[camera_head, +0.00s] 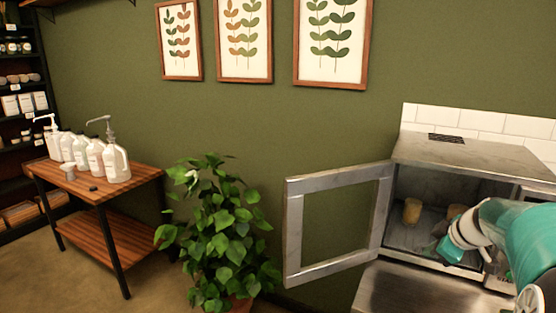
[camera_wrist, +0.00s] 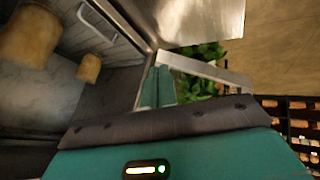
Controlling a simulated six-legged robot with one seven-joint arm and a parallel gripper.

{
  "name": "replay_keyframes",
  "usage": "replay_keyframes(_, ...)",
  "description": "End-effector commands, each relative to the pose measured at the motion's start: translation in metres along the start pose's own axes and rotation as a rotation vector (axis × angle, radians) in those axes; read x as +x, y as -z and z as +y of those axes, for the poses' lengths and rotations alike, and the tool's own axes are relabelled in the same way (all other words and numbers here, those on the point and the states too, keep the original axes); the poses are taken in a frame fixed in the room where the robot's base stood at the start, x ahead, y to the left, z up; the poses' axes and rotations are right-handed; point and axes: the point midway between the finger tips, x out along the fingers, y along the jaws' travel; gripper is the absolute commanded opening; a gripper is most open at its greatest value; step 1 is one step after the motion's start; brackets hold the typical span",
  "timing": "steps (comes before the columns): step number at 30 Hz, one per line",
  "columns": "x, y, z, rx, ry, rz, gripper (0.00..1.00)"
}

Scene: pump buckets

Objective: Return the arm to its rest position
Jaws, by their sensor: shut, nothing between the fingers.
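My teal arm (camera_head: 515,235) comes in from the right in the head view. My gripper (camera_head: 443,250) is at the front opening of a steel cabinet (camera_head: 440,155) whose door stands open. The wrist view shows the two teal fingers (camera_wrist: 157,87) together with nothing between them. A small tan cylinder (camera_head: 412,211) stands inside the cabinet on the left, apart from the gripper. A second tan object (camera_head: 456,211) is partly hidden behind my arm. In the wrist view a larger tan one (camera_wrist: 30,45) and a smaller one (camera_wrist: 89,67) show on the grey cabinet floor.
The open framed door (camera_head: 293,235) sticks out to the left of the cabinet. A leafy plant (camera_head: 222,230) stands beside it. A wooden table (camera_head: 135,183) at left holds several white pump bottles (camera_head: 116,165). Dark shelves (camera_head: 15,130) stand at far left.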

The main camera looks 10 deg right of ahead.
Motion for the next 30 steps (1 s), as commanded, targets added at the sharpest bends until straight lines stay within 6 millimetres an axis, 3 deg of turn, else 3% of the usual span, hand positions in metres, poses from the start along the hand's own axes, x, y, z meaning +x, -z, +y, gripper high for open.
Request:
replay_keyframes(1,-0.008,0.024,-0.024,0.02,0.016,-0.009,0.0)
replay_keyframes(6,-0.034,0.072,-0.102,0.155,0.054,-0.062,0.0)
replay_keyframes(12,-0.065,0.097,-0.192,0.322,0.058,-0.12,0.0)
replay_keyframes(17,-0.088,0.096,-0.257,0.459,0.033,-0.151,0.0)
replay_keyframes(21,-0.103,0.084,-0.304,0.581,0.003,-0.161,0.0)
replay_keyframes(25,-0.11,0.072,-0.33,0.666,-0.022,-0.16,0.0)
replay_keyframes(30,-0.112,0.065,-0.341,0.714,-0.035,-0.159,0.0)
